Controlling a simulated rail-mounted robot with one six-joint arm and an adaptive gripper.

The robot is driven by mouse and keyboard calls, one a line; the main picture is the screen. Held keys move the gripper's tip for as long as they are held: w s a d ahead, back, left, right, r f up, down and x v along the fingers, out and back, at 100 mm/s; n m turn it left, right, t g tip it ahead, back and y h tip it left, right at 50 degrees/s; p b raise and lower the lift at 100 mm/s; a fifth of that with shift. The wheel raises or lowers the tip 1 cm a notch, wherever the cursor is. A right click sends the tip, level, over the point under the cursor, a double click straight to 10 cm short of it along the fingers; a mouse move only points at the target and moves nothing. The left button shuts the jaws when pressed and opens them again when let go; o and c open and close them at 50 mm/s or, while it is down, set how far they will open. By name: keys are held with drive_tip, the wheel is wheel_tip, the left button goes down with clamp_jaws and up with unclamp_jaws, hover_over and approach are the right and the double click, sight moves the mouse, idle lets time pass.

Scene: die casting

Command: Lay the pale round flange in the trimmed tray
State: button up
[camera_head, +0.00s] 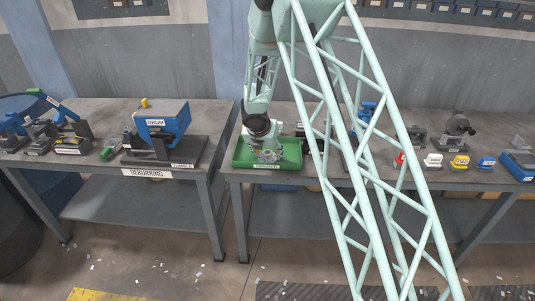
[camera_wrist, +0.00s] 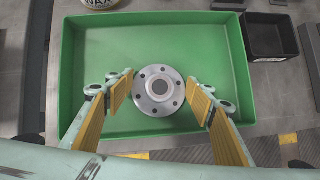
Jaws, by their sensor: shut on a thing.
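The pale round flange (camera_wrist: 147,101), with a raised hub and a ring of bolt holes, is between the two yellow-padded fingers of my gripper (camera_wrist: 160,88) in the wrist view. My gripper is shut on it. The green tray (camera_wrist: 88,45) lies around and below the flange, its floor otherwise bare. In the head view my gripper (camera_head: 265,151) points down over the green tray (camera_head: 240,160), whose front label is too small to read surely. I cannot tell whether the flange touches the tray floor.
A small black bin (camera_wrist: 270,38) stands just right of the tray, and a round tub marked WAX (camera_wrist: 99,4) is at its far edge. The deburring bench (camera_head: 95,172) with a blue machine (camera_head: 163,125) is to the left, across a gap.

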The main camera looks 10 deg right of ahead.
drive_tip(key=shift+f, duration=0.1)
drive_tip(key=o, duration=1.3)
drive_tip(key=shift+s+r, duration=0.15)
drive_tip(key=shift+r, duration=0.35)
drive_tip(key=p+v, duration=0.3)
drive_tip(key=v, duration=0.8)
drive_tip(key=shift+r, duration=0.1)
